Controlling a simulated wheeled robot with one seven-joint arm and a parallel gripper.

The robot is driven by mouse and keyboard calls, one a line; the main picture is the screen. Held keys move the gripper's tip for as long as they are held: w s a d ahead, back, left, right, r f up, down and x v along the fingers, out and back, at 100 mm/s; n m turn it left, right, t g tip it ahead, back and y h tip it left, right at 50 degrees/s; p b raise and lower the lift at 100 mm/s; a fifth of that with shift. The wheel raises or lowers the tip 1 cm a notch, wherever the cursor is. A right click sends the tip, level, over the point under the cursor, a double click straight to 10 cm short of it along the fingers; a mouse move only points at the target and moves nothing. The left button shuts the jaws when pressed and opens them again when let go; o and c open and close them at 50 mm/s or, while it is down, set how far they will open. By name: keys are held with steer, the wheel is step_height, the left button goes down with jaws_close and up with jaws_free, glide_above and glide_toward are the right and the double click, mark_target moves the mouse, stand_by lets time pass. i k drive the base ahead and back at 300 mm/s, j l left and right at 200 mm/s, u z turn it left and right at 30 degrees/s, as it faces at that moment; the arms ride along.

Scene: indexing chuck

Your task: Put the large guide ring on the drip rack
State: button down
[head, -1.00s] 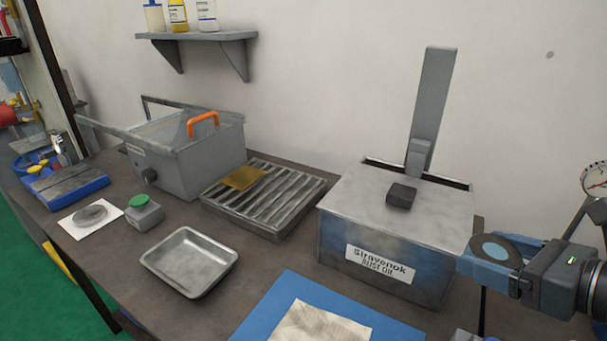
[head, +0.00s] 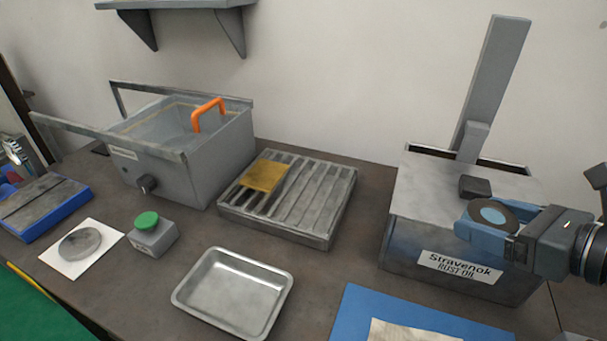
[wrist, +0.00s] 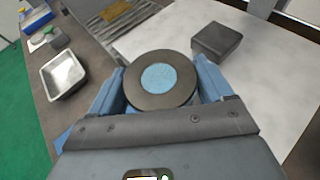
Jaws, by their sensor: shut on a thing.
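My gripper (head: 490,222) is at the right in the head view, in front of the rust oil tank's lid. Its blue fingers are shut on a dark ring with a light blue centre (wrist: 158,84), which lies flat between them in the wrist view. The ring (head: 505,212) also shows in the head view. The drip rack (head: 318,205) is a grey ribbed tray at the middle of the bench, left of the gripper and apart from it. A yellow-brown plate (head: 263,175) lies on the rack's left rear part.
The rust oil tank (head: 430,225), with a black-knobbed lid, stands right of the rack. A grey basin with an orange handle (head: 180,150) is left of it. A metal tray (head: 235,290), a green-button box (head: 152,238) and a grey disc on white paper (head: 80,243) are in front.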

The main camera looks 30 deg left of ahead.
mark_target(300, 193)
steer(key=j+z, duration=0.25)
steer(key=j, duration=0.95)
steer(key=i+j, duration=0.1)
steer(key=j, duration=0.55)
steer(key=i, duration=0.05)
